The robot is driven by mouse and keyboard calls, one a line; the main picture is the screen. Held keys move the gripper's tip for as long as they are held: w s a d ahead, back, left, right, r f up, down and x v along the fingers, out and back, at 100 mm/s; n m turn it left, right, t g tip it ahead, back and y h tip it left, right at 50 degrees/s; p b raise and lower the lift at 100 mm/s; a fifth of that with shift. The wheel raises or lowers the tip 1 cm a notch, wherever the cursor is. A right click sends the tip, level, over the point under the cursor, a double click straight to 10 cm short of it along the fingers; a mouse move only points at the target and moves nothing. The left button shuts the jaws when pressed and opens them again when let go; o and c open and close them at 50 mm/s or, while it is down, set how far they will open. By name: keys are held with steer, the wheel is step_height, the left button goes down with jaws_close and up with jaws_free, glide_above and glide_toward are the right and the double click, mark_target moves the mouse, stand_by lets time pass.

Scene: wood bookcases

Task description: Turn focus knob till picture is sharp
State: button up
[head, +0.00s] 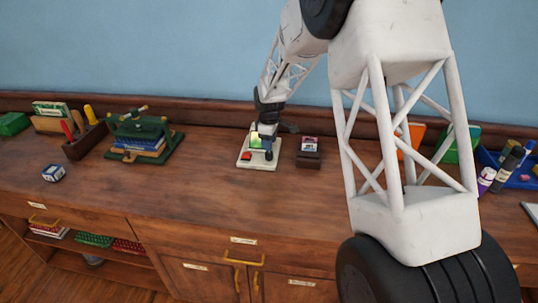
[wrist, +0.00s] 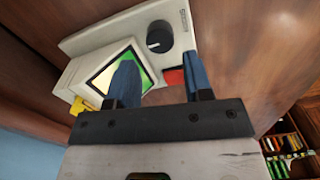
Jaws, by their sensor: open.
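The white device (head: 257,163) stands on the wood counter and also shows in the wrist view (wrist: 90,45). Its tilted screen (wrist: 118,72) shows blurred yellow-green and white areas, partly hidden by one finger. The round black focus knob (wrist: 159,37) has a white pointer line and sits on the flat base. A red button (wrist: 174,77) lies beside the screen. My gripper (wrist: 161,70) is open, with nothing between its blue fingers. It hangs over the device, its fingertips short of the knob in the wrist view. In the head view my gripper (head: 267,140) partly covers the device.
A small picture card in a dark holder (head: 309,158) stands just right of the device. Bottles (head: 506,166) and a blue tray (head: 520,178) are at the right. The counter's front is clear.

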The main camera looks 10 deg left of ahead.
mark_target(269, 153)
steer(key=shift+f, duration=3.15)
steer(key=c, duration=0.6)
steer(key=shift+c, duration=0.2)
